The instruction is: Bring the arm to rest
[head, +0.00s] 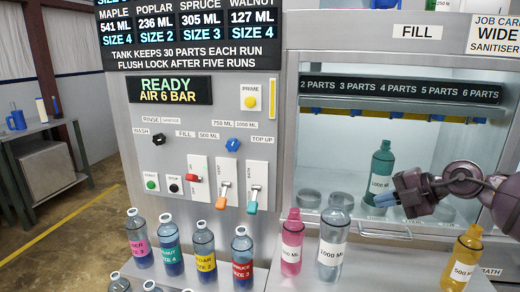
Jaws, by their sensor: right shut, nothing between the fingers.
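My right gripper (386,199) comes in from the right on its dark arm. It is shut and empty, in front of the fill bay opening. Its fingertips point left, close in the picture to the lower part of a green 1000 ML bottle (382,165) in the bay. I cannot tell whether they touch. My left gripper is not in view.
A pink bottle (292,243), a clear 1000 ML bottle (333,248) and a yellow 500 ML bottle (460,262) stand before the bay. Several labelled bottles (204,252) stand left. The control panel (207,130) has levers and knobs. A side table (35,128) stands far left.

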